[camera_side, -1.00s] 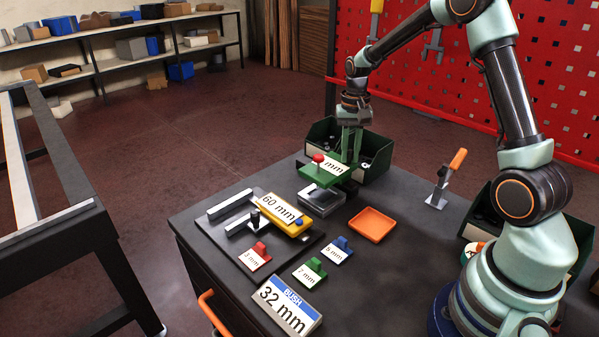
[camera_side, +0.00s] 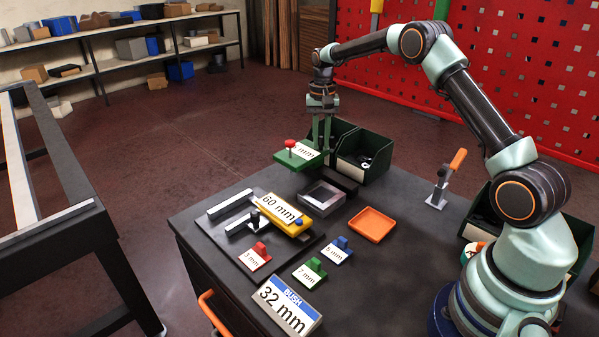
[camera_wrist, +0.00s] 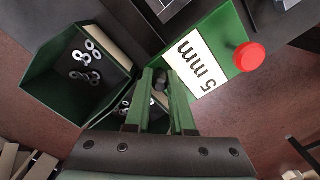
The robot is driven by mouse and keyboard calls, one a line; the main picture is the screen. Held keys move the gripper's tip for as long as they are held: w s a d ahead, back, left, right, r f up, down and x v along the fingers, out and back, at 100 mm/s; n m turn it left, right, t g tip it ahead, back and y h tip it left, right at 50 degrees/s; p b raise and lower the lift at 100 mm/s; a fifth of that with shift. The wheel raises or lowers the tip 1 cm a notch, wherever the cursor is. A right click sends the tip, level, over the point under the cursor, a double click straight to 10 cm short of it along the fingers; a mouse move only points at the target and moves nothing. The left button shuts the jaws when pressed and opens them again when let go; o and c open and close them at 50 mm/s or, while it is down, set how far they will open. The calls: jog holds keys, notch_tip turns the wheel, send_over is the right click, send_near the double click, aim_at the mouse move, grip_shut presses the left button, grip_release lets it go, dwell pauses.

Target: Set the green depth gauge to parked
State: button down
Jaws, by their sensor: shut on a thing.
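The green depth gauge (camera_side: 285,161) is a green plate with a red knob and a white label. In the wrist view its plate (camera_wrist: 226,38) shows a label ending in "5 mm". My gripper (camera_side: 322,148) is shut on the gauge, its green fingers (camera_wrist: 161,78) at the label end. The gauge is held above the back of the table, past the grey open-topped block (camera_side: 333,205). Where the fingers meet the gauge is partly hidden.
Green bins (camera_side: 380,150) with washers stand behind my gripper. A yellow 60 mm block (camera_side: 283,213), an orange tray (camera_side: 372,224), and red (camera_side: 256,259), green (camera_side: 311,274) and blue (camera_side: 338,254) tagged pieces sit in front. A 32 mm bush sign (camera_side: 285,305) stands at the front.

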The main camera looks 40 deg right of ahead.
jog(key=shift+w+r, duration=0.1)
jog(key=shift+w, duration=0.2)
jog(key=c, duration=0.8)
grip_release()
jog(key=shift+s, duration=0.1)
jog(key=shift+o, duration=0.2)
notch_tip(320, 180, up, 12)
